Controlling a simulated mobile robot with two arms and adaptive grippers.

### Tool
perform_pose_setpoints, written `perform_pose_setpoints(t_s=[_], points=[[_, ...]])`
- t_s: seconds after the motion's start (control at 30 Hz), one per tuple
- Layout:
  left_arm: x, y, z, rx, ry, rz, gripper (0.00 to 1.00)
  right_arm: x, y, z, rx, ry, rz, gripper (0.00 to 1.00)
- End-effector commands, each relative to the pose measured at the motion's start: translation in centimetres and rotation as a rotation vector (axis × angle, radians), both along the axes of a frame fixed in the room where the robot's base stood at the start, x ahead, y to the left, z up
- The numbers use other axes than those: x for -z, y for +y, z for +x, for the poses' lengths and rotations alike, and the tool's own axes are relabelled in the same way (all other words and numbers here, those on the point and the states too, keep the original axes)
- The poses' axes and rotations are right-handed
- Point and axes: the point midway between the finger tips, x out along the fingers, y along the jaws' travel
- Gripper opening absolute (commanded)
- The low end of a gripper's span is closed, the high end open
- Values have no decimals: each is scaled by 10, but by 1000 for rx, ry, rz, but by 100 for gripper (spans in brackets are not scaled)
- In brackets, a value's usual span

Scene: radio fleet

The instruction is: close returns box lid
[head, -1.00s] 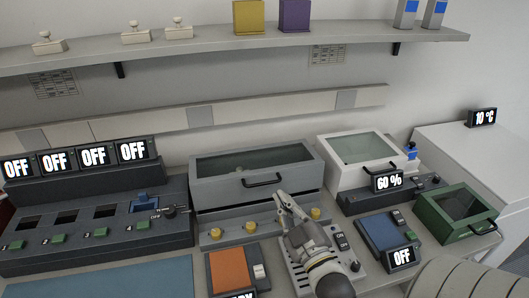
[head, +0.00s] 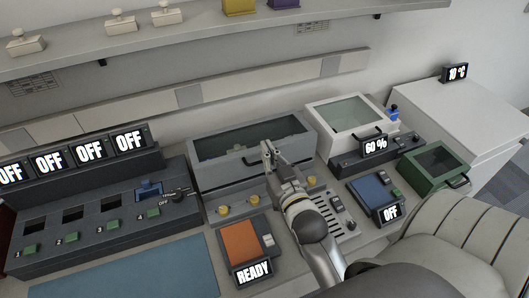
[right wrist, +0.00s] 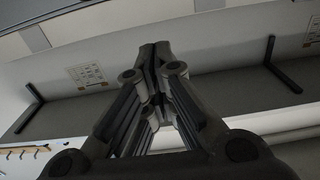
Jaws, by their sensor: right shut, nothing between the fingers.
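No label marks the returns box. Three boxes with windowed lids show in the head view: a wide grey box (head: 225,176) in the middle, a white box (head: 330,138) to its right, and a small green box (head: 428,180) at the far right. All three lids look down, but a small gap cannot be ruled out. My right gripper (head: 268,147) is shut and empty, its fingertips over the grey box's front edge near the lid handle; touching cannot be told. It also shows shut in the right wrist view (right wrist: 155,50). My left gripper is not in view.
An orange pad (head: 240,244) with a READY display and a blue pad (head: 370,190) with an OFF display lie in front. A charger row (head: 105,225) fills the left. A shelf (head: 225,28) runs above. A white cabinet (head: 450,108) stands right.

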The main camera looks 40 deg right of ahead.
Motion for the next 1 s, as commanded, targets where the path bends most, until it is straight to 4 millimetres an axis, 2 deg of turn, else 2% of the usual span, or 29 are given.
perform_pose_setpoints(t_s=[0.23, 0.3, 0.5, 1.0], points=[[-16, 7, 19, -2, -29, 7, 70, -4, -10, 40, 1, -1, -2, 0], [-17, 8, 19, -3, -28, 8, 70, 12, -9, 33, 2, 8, 1, 0], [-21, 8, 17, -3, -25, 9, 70, 31, -7, 26, 1, 3, 0, 0], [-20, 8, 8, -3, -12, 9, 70, 38, -6, 24, 1, -1, -1, 0]])
